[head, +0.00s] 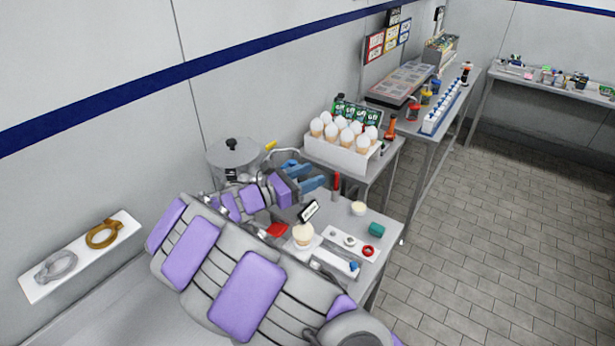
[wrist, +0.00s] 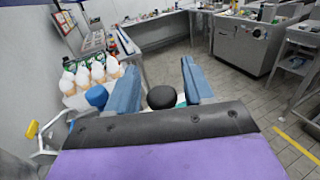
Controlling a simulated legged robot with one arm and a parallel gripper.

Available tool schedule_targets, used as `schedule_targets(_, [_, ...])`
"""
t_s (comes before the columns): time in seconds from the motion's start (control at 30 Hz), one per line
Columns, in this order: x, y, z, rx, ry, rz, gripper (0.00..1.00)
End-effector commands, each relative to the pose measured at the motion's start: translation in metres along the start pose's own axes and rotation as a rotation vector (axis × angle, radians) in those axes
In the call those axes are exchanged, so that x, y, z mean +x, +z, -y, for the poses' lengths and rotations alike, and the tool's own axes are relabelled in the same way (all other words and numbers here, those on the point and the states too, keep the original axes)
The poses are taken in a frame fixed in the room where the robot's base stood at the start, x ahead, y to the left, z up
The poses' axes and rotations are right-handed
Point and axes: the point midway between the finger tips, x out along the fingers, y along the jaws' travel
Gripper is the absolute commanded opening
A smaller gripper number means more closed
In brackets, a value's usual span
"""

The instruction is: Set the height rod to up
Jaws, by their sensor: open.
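My gripper (head: 310,173) reaches out from the left in the head view, with its blue fingers above the near work table. In the wrist view my gripper (wrist: 160,76) has its two blue fingers spread wide. A round black knob (wrist: 160,97) shows between the fingers, nearer their base; I cannot tell whether it is the top of the height rod. A thin upright red rod (head: 336,185) stands just beyond the fingertips in the head view. No part is clearly marked as the height rod, and its setting cannot be read. My arm hides part of the table.
A white box of cones (head: 342,150) stands on the table behind; the cones (wrist: 92,75) also show at left in the wrist view. A steel pot (head: 232,155) and a yellow-handled tap (wrist: 32,130) are close by. Small parts crowd the near table. Open tiled floor (head: 480,220) lies right.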

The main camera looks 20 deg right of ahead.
Motion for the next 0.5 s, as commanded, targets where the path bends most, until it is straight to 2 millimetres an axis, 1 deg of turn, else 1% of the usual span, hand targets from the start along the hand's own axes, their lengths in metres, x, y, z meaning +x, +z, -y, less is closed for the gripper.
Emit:
schedule_targets(0.1, [-0.0002, 0.0000, -0.0001, 0.000, 0.000, 0.000, 0.52])
schedule_targets(0.5, [-0.0003, -0.0002, -0.0007, 0.000, 0.002, 0.000, 0.14])
